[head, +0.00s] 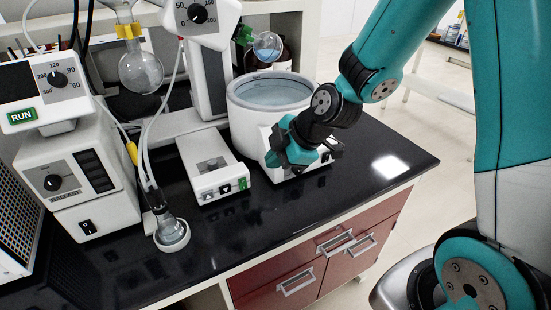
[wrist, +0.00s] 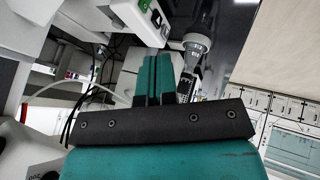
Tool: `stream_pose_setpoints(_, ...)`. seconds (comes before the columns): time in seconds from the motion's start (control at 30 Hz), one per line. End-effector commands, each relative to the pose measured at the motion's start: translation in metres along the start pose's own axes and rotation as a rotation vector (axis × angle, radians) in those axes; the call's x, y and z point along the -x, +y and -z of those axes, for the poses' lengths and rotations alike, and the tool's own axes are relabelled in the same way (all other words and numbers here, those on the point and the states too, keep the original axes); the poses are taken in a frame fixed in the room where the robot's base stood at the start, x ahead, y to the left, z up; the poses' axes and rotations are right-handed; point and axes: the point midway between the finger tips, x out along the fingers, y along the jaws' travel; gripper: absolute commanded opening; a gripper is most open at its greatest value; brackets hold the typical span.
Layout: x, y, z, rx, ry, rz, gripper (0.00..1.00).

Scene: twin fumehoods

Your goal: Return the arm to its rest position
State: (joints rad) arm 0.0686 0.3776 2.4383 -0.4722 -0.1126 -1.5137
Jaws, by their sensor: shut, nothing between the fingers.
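My gripper (head: 277,152) is at the end of my teal and black arm, in front of the white heating bath (head: 238,112) and above the black bench. Its teal fingers are together and hold nothing. In the wrist view the two fingers (wrist: 155,60) lie side by side, pointing toward a white device with a green part. The gripper hides part of the bath's front panel; I cannot tell whether it touches the bath.
A white control box (head: 212,168), a small flask in a round holder (head: 171,232) and a RUN-labelled unit (head: 75,160) stand to the left. A round glass flask (head: 141,70) hangs above. The black bench top (head: 385,165) is clear at right, above red drawers (head: 285,282).

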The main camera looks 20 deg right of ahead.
Motion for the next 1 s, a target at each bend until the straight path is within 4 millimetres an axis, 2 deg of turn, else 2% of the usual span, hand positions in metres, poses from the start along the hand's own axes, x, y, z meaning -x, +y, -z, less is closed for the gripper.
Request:
stream_pose_setpoints(0.3, 0.001, 0.0, 0.002, -0.006, 0.001, 0.002, 0.0)
stream_pose_setpoints(0.37, 0.005, -0.002, 0.008, -0.028, 0.006, 0.013, 0.0)
stream_pose_setpoints(0.47, 0.021, -0.013, 0.031, -0.126, 0.015, 0.064, 0.0)
stream_pose_setpoints(0.6, 0.062, -0.047, 0.073, -0.367, -0.014, 0.188, 0.0)
stream_pose_setpoints(0.7, 0.093, -0.077, 0.095, -0.553, -0.08, 0.268, 0.0)
stream_pose_setpoints(0.9, 0.142, -0.126, 0.112, -0.835, -0.238, 0.34, 0.0)
stream_pose_setpoints(1.0, 0.154, -0.139, 0.112, -0.91, -0.289, 0.347, 0.0)
